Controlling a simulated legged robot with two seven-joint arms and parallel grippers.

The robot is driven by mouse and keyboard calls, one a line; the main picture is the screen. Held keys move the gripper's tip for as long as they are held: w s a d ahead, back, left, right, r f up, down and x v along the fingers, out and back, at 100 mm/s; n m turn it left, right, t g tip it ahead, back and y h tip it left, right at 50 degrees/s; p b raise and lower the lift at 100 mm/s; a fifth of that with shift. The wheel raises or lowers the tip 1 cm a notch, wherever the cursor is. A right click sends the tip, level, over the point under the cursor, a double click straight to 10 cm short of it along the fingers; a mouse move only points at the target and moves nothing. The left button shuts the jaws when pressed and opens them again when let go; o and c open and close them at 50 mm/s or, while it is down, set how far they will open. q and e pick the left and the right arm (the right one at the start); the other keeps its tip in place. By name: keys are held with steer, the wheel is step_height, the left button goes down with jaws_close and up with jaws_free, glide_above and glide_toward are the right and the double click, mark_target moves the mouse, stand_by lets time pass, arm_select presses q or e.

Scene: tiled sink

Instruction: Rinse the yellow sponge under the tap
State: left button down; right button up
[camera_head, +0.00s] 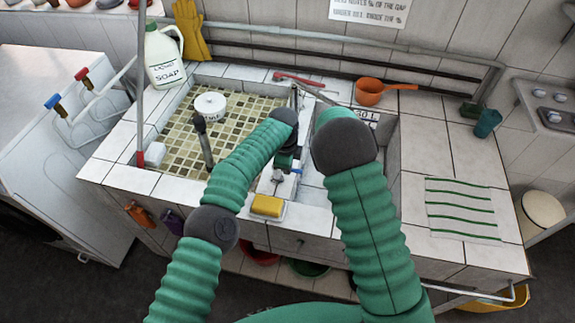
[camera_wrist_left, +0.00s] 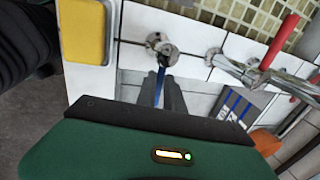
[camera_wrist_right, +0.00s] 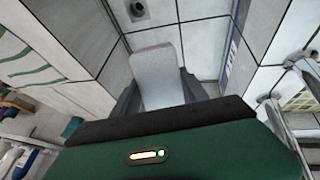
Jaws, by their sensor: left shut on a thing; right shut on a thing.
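The yellow sponge (camera_head: 267,205) lies on the front end of the tiled divider between the two basins; it also shows in the left wrist view (camera_wrist_left: 82,30). My left gripper (camera_wrist_left: 162,92) is beside it, shut on a thin blue handle (camera_wrist_left: 160,84) by a chrome fitting. My right gripper (camera_wrist_right: 160,90) is shut on a pale grey block (camera_wrist_right: 155,65) inside the right basin; my arm hides it in the head view. The red-handled tap (camera_head: 298,79) is at the back of the divider. No water is visible.
The left basin (camera_head: 235,140) has a mosaic floor and a white round lid (camera_head: 210,105). A soap bottle (camera_head: 164,58) stands behind it. An orange pan (camera_head: 370,92) sits at the back right. The right counter holds a green-striped cloth (camera_head: 460,208).

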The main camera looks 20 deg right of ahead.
arm_select(q)
steer(key=shift+w+d+r, duration=0.1)
steer(key=shift+w+r, duration=0.05)
steer(key=shift+r, duration=0.1)
stand_by(0.5)
steer(key=shift+m, duration=0.4)
steer(key=m, duration=0.2)
steer(key=shift+s+a+m+h, duration=0.3)
steer(key=shift+s+a, duration=0.1)
steer(key=c, duration=1.5)
jaws_free()
steer(key=shift+o, duration=0.2)
steer(key=shift+f, duration=0.15)
